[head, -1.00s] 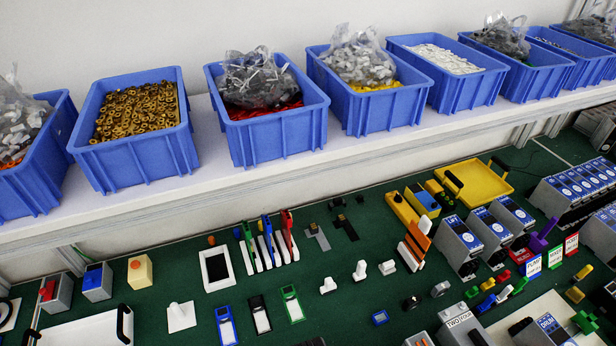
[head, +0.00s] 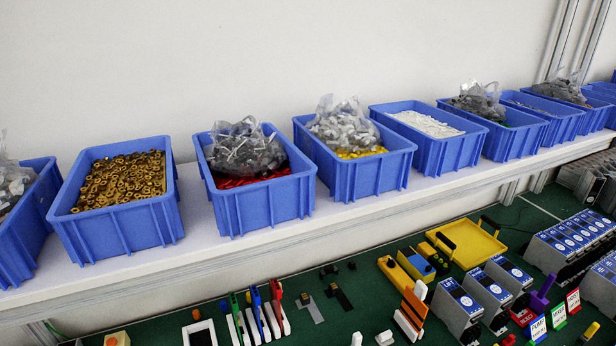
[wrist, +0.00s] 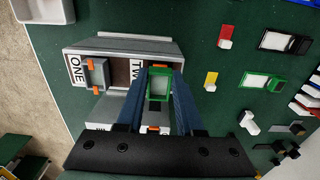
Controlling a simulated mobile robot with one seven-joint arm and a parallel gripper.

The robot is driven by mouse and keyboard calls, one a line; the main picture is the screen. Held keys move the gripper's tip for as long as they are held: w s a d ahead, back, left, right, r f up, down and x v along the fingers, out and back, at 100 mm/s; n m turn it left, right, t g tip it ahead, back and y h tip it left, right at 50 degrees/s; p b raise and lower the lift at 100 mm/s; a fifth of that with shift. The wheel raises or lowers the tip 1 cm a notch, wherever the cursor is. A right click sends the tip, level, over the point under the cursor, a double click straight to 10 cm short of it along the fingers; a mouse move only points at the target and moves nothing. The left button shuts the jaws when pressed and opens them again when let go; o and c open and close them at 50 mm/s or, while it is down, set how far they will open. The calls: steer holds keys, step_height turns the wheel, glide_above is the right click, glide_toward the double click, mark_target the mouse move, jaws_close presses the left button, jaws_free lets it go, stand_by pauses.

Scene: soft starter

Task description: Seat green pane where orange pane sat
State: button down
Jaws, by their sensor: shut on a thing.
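In the wrist view, my gripper (wrist: 159,84) has its blue fingers shut on a green pane (wrist: 159,71), a green frame around a pale window. The pane is over the end marked TWO of a grey housing (wrist: 112,48); I cannot tell whether it touches it. The end marked ONE holds a grey part (wrist: 94,73) with orange tabs. The fingers and pane hide part of the housing. In the head view, an orange piece (head: 414,305) leans in a white slotted rack; I cannot tell if it is the orange pane. My gripper is outside the head view.
Another green-framed piece (wrist: 257,82) and a black-framed piece (wrist: 285,40) lie right of the housing. Small red and yellow blocks (wrist: 210,82) lie between. Blue bins (head: 120,195) line the shelf above the green bench. Bare green mat surrounds the housing's top side.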

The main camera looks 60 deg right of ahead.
steer(key=shift+f, duration=0.3)
stand_by(0.4)
jaws_free()
stand_by(0.4)
steer(key=shift+r+p, duration=2.45)
steer(key=shift+r, duration=1.05)
